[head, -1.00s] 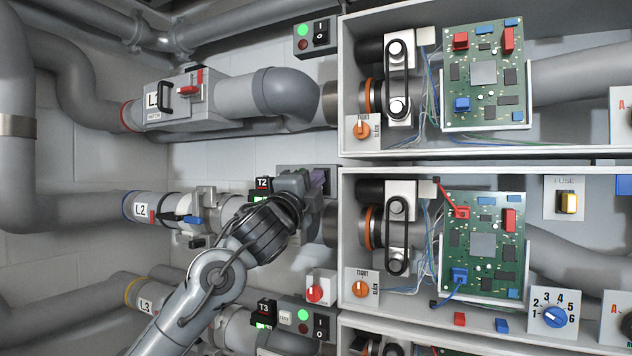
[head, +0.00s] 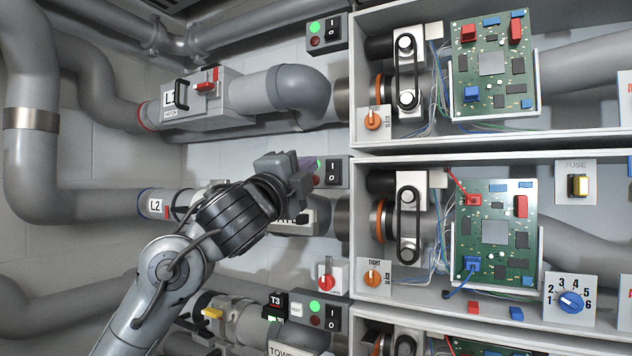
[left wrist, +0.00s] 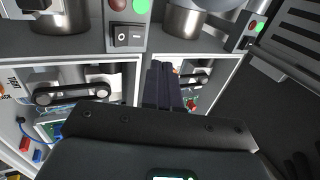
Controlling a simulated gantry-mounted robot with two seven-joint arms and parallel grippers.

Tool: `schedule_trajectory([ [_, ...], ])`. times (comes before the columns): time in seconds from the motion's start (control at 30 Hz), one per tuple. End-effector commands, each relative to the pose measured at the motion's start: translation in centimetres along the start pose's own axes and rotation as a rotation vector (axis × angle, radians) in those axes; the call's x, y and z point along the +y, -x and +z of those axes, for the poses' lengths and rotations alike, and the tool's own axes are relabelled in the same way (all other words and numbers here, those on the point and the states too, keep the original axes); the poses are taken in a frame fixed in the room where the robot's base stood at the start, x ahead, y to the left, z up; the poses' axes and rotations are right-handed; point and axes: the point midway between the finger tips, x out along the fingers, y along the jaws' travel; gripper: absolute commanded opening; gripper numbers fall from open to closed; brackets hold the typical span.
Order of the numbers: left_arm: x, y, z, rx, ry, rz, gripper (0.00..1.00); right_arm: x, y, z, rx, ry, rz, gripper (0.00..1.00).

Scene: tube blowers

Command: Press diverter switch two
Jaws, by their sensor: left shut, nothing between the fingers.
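The row-two switch box (head: 333,172) is a dark panel with a black I/O rocker, a green lamp and a red lamp, on the wall left of the middle cabinet. My left gripper (head: 308,170) is shut and empty. It is just left of the rocker and partly covers the lamps. Whether it touches the box cannot be told. In the left wrist view the shut fingers (left wrist: 165,85) point past a nearby rocker box (left wrist: 128,35) with red and green lamps. My right gripper is not in view.
Similar switch boxes sit above (head: 328,32) and below (head: 325,316). A red knob (head: 327,282) is under the gripper. The middle cabinet (head: 353,225) stands close on the right. The L2 pipe (head: 152,203) and the T3 unit (head: 275,305) are nearby.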

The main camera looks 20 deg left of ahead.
Motion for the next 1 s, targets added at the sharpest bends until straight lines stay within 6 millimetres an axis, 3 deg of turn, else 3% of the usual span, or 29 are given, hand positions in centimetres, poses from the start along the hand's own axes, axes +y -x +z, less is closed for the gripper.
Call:
schedule_trajectory([
  [0.1, -0.6, 2.0, 0.0, 0.000, 0.000, -0.003, 0.00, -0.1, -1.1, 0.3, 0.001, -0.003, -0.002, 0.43],
  [0.33, -1.7, 4.1, 0.0, 0.000, 0.001, -0.001, 0.00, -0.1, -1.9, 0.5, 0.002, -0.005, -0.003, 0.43],
  [1.0, -1.5, 4.5, -0.1, 0.000, 0.005, 0.008, 0.00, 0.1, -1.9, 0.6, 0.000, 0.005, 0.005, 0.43],
])
